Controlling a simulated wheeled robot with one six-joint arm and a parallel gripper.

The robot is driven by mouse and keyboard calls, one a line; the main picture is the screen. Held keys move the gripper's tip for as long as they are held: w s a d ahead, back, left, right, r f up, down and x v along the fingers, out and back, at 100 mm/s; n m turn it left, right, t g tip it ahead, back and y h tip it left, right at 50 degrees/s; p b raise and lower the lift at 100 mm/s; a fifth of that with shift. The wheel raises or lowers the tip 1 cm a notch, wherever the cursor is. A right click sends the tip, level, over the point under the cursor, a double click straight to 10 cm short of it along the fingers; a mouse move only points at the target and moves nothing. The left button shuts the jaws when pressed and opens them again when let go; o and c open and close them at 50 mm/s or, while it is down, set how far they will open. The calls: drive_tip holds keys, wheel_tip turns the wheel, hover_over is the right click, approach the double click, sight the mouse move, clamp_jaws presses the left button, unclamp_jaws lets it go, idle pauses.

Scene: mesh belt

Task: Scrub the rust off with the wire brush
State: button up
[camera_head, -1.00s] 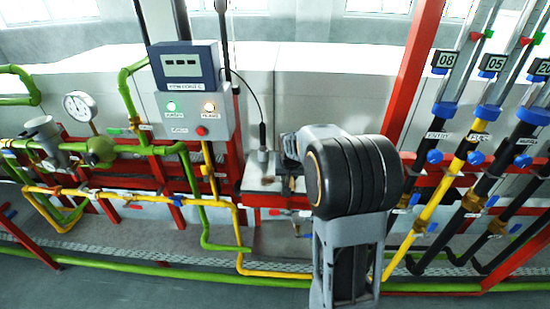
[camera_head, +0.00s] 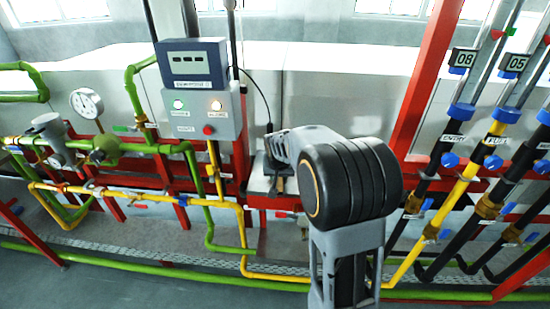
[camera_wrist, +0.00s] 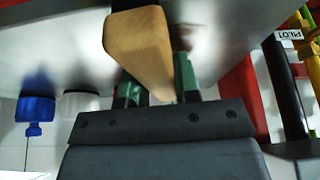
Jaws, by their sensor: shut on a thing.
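My gripper (camera_wrist: 160,92) is shut on a tan wooden block, which looks like the back or handle of the wire brush (camera_wrist: 140,42). Its dark fingers with green pads sit on both sides of the block. No bristles show in the wrist view. A grey metal surface (camera_wrist: 225,28) lies just beyond the brush; I cannot tell whether they touch. In the head view my arm covers the middle of the bench and most of the plate there, and my gripper cannot be made out clearly. No rust shows clearly in either current view.
A control box (camera_head: 232,112) with lamps and a red button stands left of my arm. A gauge (camera_head: 87,103) and green and yellow pipes (camera_head: 150,197) are further left. Dark pipes with blue fittings (camera_head: 449,160) and a red post (camera_head: 428,75) are on the right. A blue knob (camera_wrist: 36,110) shows in the wrist view.

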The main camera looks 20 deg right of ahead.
drive_tip(key=shift+r+p, duration=2.5)
drive_tip(key=shift+r, duration=1.6)
